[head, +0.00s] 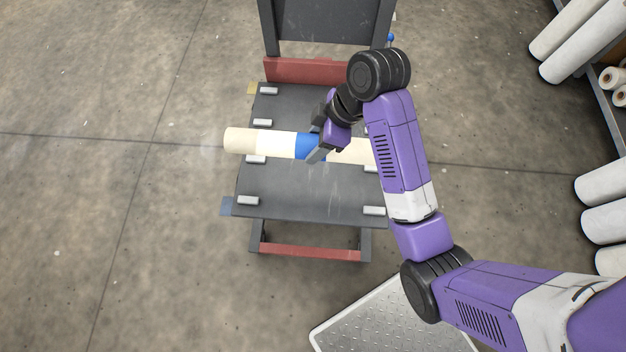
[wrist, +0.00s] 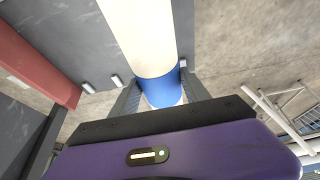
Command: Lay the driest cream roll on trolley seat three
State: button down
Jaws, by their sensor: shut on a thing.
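A cream roll (head: 275,143) with a blue band (head: 308,147) around its middle lies crosswise over the dark trolley top (head: 290,190). Its left end sticks out past the trolley's left edge. My gripper (head: 318,150) is shut on the roll at the blue band. The wrist view shows the cream roll (wrist: 142,35) running away from between my two fingers, with the blue band (wrist: 160,88) between them. Light grey seat blocks (head: 248,200) stand along the trolley's sides. I cannot tell whether the roll touches the blocks. My arm hides part of its right side.
The trolley has a red crossbar (head: 305,70) and an upright dark panel (head: 335,18) at its far end. White rolls (head: 580,40) and a rack (head: 598,95) stand at the right. The concrete floor (head: 90,220) at the left is clear.

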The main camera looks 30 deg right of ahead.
notch_tip(320, 180, down, 20)
jog(key=shift+r+b, duration=0.2)
jog(key=shift+b, duration=0.75)
jog(key=shift+f, duration=0.15)
jog(key=c, duration=0.5)
grip_release()
jog(key=shift+s, duration=0.1)
jog(key=p+v, duration=0.1)
jog(key=v, duration=1.1)
